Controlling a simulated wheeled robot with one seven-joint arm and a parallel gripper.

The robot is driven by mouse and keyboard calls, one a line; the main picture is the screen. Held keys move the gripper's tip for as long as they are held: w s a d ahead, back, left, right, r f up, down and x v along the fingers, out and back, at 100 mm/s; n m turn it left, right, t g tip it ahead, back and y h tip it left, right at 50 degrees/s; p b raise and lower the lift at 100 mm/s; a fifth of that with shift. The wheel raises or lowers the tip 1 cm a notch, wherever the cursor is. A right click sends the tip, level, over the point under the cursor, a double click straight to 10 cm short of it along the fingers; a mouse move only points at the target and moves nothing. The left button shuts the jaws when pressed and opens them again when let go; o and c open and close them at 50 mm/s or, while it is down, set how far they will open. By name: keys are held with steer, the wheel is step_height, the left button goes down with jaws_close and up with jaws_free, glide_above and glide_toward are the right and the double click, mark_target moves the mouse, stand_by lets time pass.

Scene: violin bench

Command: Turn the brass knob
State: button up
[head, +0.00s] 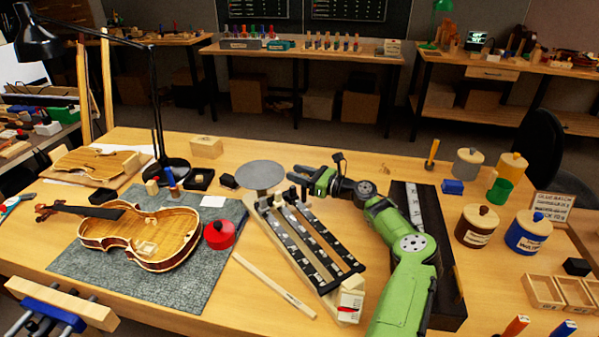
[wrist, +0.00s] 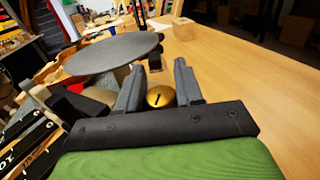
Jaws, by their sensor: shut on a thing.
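The brass knob (wrist: 160,97) is a small round gold knob with a dark slot mark, seen in the wrist view between the two grey fingers. My gripper (wrist: 159,68) is shut on it, one finger on either side. In the head view my gripper (head: 301,178) is at the far end of a long wooden fixture with black rails (head: 308,240), beside a round grey disc (head: 260,174). The knob is hidden there. The disc also shows in the wrist view (wrist: 112,53), left of the fingers.
A violin (head: 150,235) and a red pot (head: 219,235) lie on a grey mat (head: 90,262) to the left. A wooden stick (head: 273,284) lies before the fixture. Lidded jars, including a blue one (head: 528,235), stand to the right. Bare bench shows behind my gripper.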

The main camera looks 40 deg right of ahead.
steer(key=shift+y, duration=0.3)
steer(key=o, duration=1)
steer(key=shift+c, duration=0.2)
steer(key=shift+a+f, duration=0.1)
